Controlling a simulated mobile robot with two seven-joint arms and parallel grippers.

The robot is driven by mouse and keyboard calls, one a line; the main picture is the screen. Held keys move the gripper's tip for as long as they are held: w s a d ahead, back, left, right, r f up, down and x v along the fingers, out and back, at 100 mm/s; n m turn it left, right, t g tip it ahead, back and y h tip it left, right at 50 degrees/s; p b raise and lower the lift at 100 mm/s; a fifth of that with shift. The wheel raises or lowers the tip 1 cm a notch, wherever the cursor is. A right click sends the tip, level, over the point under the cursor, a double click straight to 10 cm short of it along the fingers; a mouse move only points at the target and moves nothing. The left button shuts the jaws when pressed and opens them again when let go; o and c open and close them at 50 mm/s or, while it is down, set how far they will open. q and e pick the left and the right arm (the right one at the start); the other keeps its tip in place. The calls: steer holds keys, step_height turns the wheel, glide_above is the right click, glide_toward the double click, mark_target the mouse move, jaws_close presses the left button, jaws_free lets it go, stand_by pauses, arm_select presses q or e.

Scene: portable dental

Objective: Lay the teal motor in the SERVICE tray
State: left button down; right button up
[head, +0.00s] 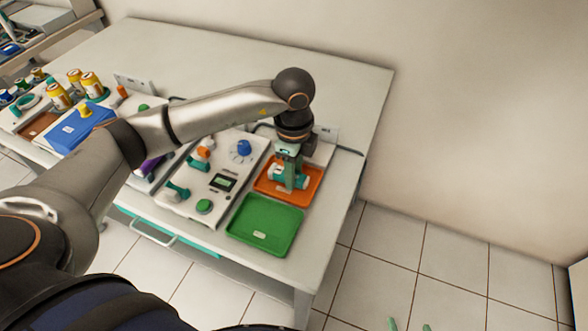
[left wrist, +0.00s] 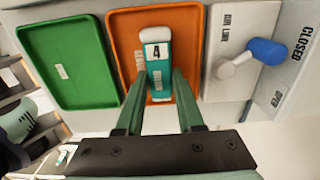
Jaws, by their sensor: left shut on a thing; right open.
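The teal motor (left wrist: 158,68) has a white end marked 4. In the left wrist view it lies between the fingers of my left gripper (left wrist: 160,84), which is shut on it. The motor also shows in the head view (head: 274,177), over the orange tray (head: 312,194). I cannot tell whether it touches the tray floor. The green tray (head: 240,246) is empty and sits nearer the front edge. My right gripper (head: 408,325) is open and empty at the bottom edge of the head view.
Left of the trays stands a control panel (head: 225,165) with a blue knob and a small display. A blue box (head: 75,130) and several yellow cans are further left. In the left wrist view a blue-handled AIR LINE valve (left wrist: 265,52) is beside the orange tray.

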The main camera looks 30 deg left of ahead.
stand_by(0.8)
arm_select(q)
steer(key=shift+c, duration=2.2)
jaws_free()
